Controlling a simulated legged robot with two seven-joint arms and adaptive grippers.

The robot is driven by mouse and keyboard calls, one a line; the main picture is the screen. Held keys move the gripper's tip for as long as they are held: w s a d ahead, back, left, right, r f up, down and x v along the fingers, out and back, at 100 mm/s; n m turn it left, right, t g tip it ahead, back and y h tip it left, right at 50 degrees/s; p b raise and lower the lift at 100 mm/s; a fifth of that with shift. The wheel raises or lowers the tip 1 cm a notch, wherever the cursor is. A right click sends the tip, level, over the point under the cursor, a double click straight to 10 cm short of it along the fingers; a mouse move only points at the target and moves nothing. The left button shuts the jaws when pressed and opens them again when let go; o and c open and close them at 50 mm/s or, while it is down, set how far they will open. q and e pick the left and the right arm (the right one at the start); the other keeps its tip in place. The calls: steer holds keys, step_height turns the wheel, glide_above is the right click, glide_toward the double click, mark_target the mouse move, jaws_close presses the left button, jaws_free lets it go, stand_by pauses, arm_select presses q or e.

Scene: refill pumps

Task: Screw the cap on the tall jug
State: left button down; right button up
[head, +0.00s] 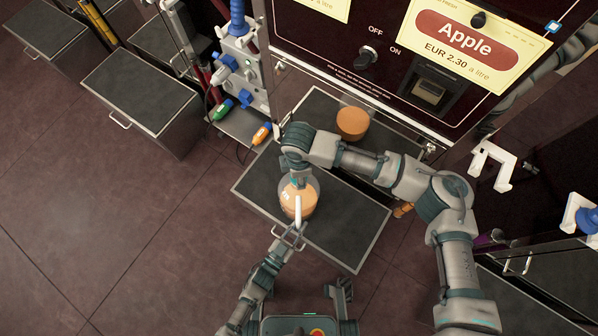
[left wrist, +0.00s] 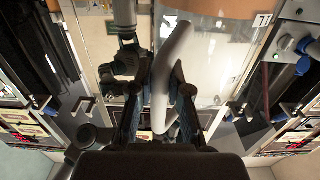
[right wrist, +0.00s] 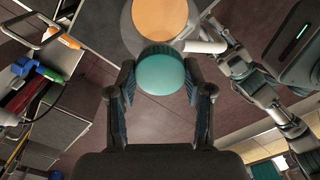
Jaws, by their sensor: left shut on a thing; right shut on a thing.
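The tall jug (head: 301,203) is clear with orange liquid in it and stands on a dark pull-out shelf (head: 340,225). Its white handle (head: 298,211) faces me. My left gripper (head: 290,236) is shut on the handle, which shows between its fingers in the left wrist view (left wrist: 172,75). My right gripper (right wrist: 162,95) is shut on the round teal cap (right wrist: 162,70), with a finger on each side. I cannot tell whether the cap touches the jug's mouth.
Another orange, round-topped container (head: 352,123) stands farther back, by the dispenser with the Apple sign (head: 467,38). A valve panel (head: 240,70) with blue knobs is at the back left. Grey-topped drawers (head: 137,90) stand on the left; the floor at lower left is clear.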

steer(key=o, duration=1.4)
steer(key=shift+c, duration=0.2)
step_height(320, 180, up, 12)
steer(key=shift+f, duration=0.1)
arm_select(q)
steer(key=c, duration=1)
jaws_free()
steer(key=shift+c, duration=0.2)
